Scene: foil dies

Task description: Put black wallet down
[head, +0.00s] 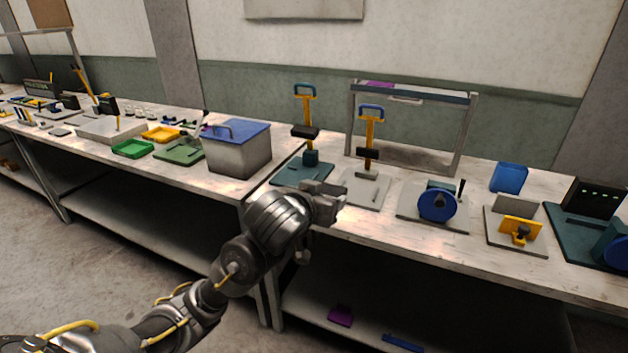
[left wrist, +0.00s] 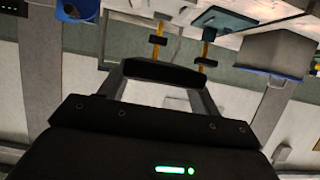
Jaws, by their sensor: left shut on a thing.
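My left gripper (head: 328,202) reaches over the front edge of the workbench, in front of two presses with yellow posts. In the left wrist view, my left gripper (left wrist: 163,78) is shut on the black wallet (left wrist: 165,73), a dark slab held across between the two fingers. In the head view the wallet cannot be made out at the gripper. The wallet appears held clear of the bench in the left wrist view. My right gripper is not in view.
Behind the gripper stand one press (head: 305,110) on a teal base and another press (head: 370,140) on a grey base. A grey bin with a blue lid (head: 238,150) stands left. A blue-wheeled fixture (head: 437,205) stands right. Little bench surface is free between them.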

